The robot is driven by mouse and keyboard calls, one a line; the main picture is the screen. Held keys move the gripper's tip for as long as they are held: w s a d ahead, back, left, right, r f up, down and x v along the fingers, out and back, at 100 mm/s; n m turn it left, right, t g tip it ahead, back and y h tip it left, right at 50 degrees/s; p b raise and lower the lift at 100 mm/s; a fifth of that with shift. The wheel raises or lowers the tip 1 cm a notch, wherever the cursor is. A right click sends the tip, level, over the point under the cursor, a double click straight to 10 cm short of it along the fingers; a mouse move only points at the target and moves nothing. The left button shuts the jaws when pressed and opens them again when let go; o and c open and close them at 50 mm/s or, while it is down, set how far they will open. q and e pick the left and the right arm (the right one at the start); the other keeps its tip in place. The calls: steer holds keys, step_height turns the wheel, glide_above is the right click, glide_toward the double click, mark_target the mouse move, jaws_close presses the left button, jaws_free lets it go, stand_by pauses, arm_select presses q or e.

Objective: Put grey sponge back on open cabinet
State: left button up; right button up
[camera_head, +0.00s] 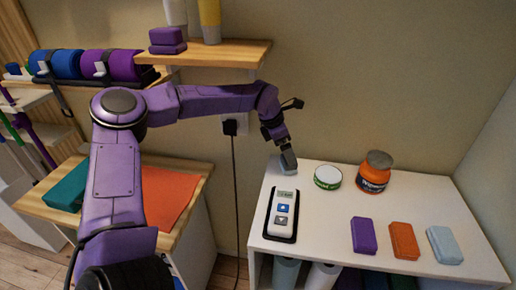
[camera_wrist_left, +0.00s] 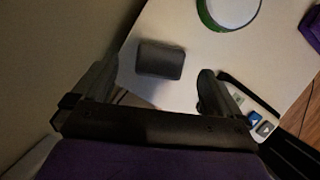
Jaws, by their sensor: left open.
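The grey sponge (camera_wrist_left: 160,59) is a dark grey block with rounded edges. In the left wrist view it lies on the white top near its edge, just ahead of the gap between my fingers. In the head view I cannot clearly separate it from the fingertips. My left gripper (camera_head: 287,160) reaches down at the back left corner of the white open-fronted cabinet (camera_head: 335,226). In the left wrist view my left gripper (camera_wrist_left: 155,88) is open, its fingers spread either side of the sponge, and nothing is gripped. My right gripper is not in view.
A handheld device (camera_head: 283,213), a green-rimmed tin (camera_head: 327,177) and an orange jar (camera_head: 375,174) stand on the cabinet. Purple (camera_head: 364,235), orange (camera_head: 404,240) and light blue (camera_head: 444,245) blocks lie at the front right. A wooden shelf (camera_head: 225,55) is above.

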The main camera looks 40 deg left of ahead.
arm_select(q)
steer(key=s+a+b, duration=0.1)
steer(key=s+a, duration=0.6)
steer(key=s, duration=0.2)
steer(key=shift+s+f, duration=0.25)
steer(key=shift+s, duration=0.05)
